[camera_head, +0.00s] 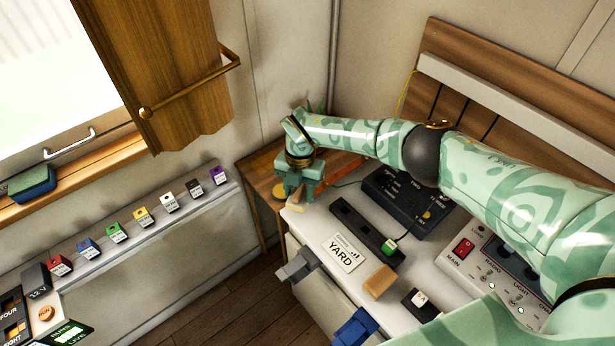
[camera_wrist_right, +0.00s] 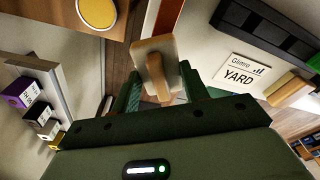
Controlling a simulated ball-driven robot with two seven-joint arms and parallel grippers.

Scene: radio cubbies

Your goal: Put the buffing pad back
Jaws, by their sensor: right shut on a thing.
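My right gripper (camera_head: 296,196) is over the far left corner of the white desktop, next to the wooden side table. In the right wrist view the right gripper (camera_wrist_right: 162,95) is shut on a tan block with a raised grip, which I take to be the buffing pad (camera_wrist_right: 152,48). Its fingers stand on both sides of the grip. In the head view the gripper mostly hides the pad, with only a pale edge below the fingers. A yellow disc (camera_wrist_right: 97,12) lies on the wooden side table (camera_wrist_right: 60,14), beyond the pad. My left gripper is not in view.
The white desktop holds a YARD card (camera_head: 343,254), a dark strip (camera_head: 366,231), a tan block (camera_head: 380,281) and a black radio (camera_head: 408,203). Grey (camera_head: 297,265) and blue (camera_head: 356,328) fittings stick out at its front. Several coloured blocks line the wall ledge (camera_head: 150,232).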

